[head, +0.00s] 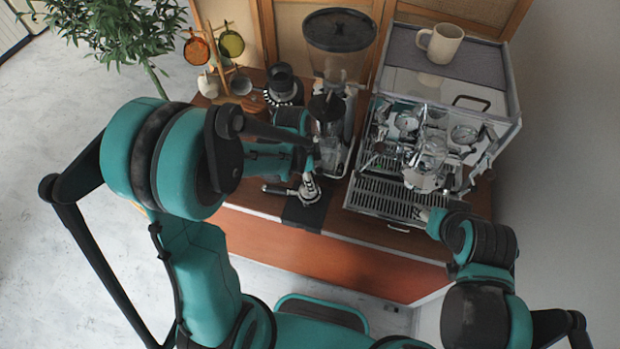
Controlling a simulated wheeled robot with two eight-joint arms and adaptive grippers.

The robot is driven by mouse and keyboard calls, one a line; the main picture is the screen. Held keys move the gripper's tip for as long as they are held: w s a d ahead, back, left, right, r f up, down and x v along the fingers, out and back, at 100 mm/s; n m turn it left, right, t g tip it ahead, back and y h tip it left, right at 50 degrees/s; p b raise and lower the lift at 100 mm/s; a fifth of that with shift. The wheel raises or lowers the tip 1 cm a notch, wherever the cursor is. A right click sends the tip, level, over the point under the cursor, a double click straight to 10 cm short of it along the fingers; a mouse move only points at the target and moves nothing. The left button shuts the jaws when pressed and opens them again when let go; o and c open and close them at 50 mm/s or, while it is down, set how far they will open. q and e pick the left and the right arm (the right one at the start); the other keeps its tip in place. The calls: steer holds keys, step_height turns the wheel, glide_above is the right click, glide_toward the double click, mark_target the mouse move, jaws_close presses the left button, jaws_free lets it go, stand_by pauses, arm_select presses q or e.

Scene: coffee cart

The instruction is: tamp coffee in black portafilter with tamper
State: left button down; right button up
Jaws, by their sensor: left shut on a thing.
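The black portafilter (279,190) lies on a small dark mat (304,217) near the cart's front edge. Its handle points left and its round metal head is at the right. My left gripper (310,158) comes in from the left, above the portafilter's head. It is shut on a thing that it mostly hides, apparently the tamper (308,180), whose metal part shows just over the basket. I cannot tell whether it touches the coffee, and the coffee is hidden. My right gripper (426,213) is at the front right corner of the drip tray; its fingers are too small to read.
A coffee grinder (340,42) stands behind my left gripper. The espresso machine (445,85), with a cup (441,43) on top, fills the right side. A mug rack (223,55) and a dark round appliance (283,82) stand at the back left.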

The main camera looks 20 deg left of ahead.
arm_select(q)
steer(key=shift+f+b, duration=0.3)
steer(key=shift+b, duration=0.2)
stand_by(1.0)
steer(key=shift+f+b, duration=0.55)
stand_by(0.7)
steer(key=shift+d+f+b, duration=0.1)
steer(key=shift+f+b, duration=0.15)
steer(key=shift+b, duration=0.45)
stand_by(2.7)
steer(key=shift+r, duration=0.1)
steer(key=shift+r, duration=0.15)
steer(key=shift+r+p, duration=1.05)
steer(key=shift+r, duration=0.2)
steer(key=shift+r, duration=0.1)
step_height(320, 180, up, 5)
steer(key=p, duration=0.3)
steer(key=shift+p, duration=0.4)
